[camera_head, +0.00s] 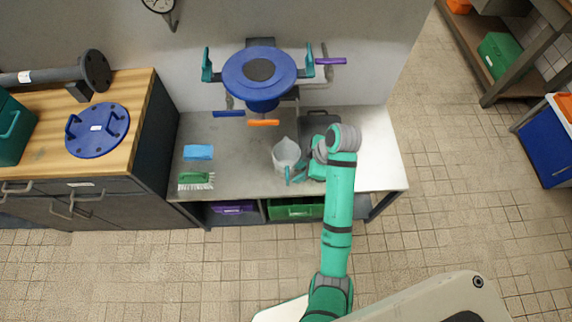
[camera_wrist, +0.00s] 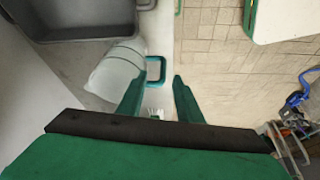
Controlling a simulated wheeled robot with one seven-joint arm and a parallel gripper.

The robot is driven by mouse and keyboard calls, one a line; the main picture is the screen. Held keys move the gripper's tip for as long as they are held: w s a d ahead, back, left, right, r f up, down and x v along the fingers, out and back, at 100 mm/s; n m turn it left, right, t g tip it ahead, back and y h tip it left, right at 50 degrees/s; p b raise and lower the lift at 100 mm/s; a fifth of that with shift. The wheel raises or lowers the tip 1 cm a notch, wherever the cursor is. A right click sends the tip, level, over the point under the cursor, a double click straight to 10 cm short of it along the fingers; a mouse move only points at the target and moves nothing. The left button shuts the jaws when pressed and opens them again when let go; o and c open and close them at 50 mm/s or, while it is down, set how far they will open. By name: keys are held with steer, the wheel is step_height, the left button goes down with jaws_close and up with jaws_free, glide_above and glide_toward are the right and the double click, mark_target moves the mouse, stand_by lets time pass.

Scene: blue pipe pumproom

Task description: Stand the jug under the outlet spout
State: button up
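My gripper (camera_head: 298,174) is at the jug's handle side. In the wrist view my gripper (camera_wrist: 158,80) is open, its fingers on either side of the handle line; I cannot tell whether they touch it. A blue round unit (camera_head: 259,80) hangs on the wall behind the jug. Its outlet spout is not clearly distinguishable.
Blue (camera_head: 228,114), orange (camera_head: 264,123) and purple (camera_head: 331,61) levers surround the wall unit. A blue sponge (camera_head: 198,152) and green brush (camera_head: 195,178) lie left on the worktop. A dark tray (camera_head: 318,119) stands behind my arm. The worktop between sponge and jug is clear.

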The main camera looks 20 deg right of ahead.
steer(key=x, duration=0.5)
steer(key=s+x, duration=0.1)
steer(key=x, duration=0.2)
steer(key=shift+w+a+f, duration=0.1)
steer(key=shift+a+f, duration=0.05)
steer(key=shift+w+a+f, duration=0.15)
steer(key=shift+f, duration=0.35)
jaws_close()
